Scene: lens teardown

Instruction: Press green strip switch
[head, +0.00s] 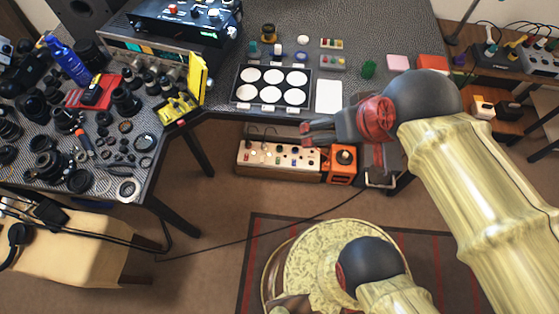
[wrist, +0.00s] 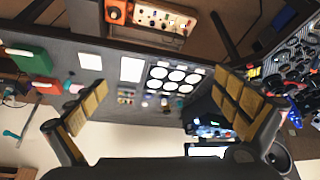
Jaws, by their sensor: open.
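A power strip (head: 487,55) with several plugs and cords lies on the wooden surface at the far right of the head view; a green spot shows on it, but it is too small to tell whether it is a switch. A second pale strip (head: 540,60) lies to its right. My gripper (head: 308,134) hangs in front of the grey table's front edge, well left of the strips, with its jaws apart and empty. In the wrist view, the two padded fingers of my gripper (wrist: 163,88) stand wide apart with nothing between them. I cannot make out the strips there.
A panel with six white discs (head: 271,87) lies on the table near my gripper. A knobbed box (head: 278,158) and an orange box (head: 342,163) are below the table edge. Lens parts (head: 47,165) crowd the left table. A green box (wrist: 28,58) shows in the wrist view.

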